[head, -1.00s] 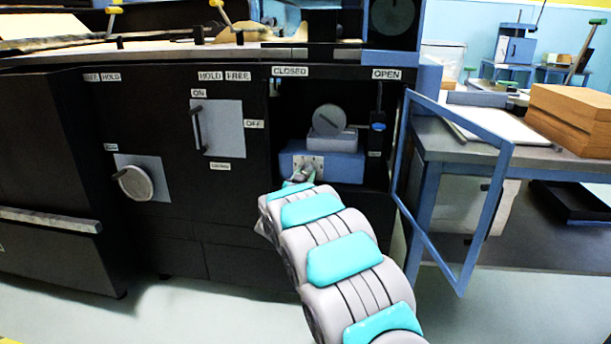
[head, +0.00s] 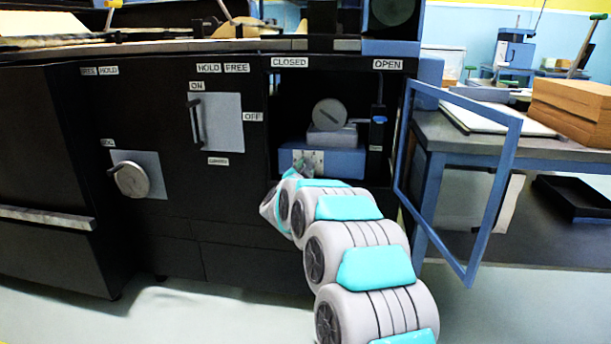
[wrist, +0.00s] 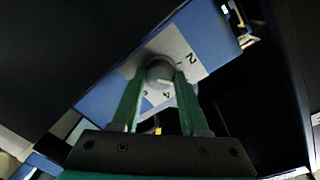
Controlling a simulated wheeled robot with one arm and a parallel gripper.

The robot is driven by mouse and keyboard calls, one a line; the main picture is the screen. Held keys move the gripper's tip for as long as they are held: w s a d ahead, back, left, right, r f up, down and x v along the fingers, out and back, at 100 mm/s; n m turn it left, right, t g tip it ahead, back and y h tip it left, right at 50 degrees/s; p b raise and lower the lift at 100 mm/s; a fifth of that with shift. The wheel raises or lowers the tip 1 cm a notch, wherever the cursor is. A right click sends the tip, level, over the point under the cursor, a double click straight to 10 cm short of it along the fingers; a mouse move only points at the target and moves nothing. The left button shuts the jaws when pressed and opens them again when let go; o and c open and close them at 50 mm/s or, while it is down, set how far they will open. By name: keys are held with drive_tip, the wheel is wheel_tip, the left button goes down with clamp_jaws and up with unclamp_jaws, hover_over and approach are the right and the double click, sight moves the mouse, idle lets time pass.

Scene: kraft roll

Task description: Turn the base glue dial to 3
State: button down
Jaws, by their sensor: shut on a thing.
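The base glue dial is a round grey knob (wrist: 160,70) on a white number plate (wrist: 182,50), on the front of a blue box (wrist: 215,32). In the wrist view, my gripper (wrist: 159,78) has one green finger on each side of the knob and is shut on it. A 2 and a 4 can be read on the tilted plate; other numbers are hidden. A pale mark shows on the knob, but I cannot tell its exact setting. In the head view, the blue box (head: 340,162) sits low in the open cabinet, with my gripper (head: 302,172) at its front left.
A grey disc (head: 329,115) stands above the blue box. The blue-framed door (head: 508,165) is open to the right. Left are a switch lever (head: 195,122) and a round knob (head: 131,180). A bench with brown boxes (head: 575,110) stands at right.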

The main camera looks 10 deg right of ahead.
drive_tip(key=shift+f+m+b, duration=0.15)
drive_tip(key=shift+m+b, duration=0.45)
drive_tip(key=shift+m, duration=0.4)
drive_tip(key=shift+c, duration=2.1)
unclamp_jaws()
drive_tip(key=v, duration=0.7)
drive_tip(key=shift+s, duration=0.4)
drive_tip(key=shift+a, duration=0.15)
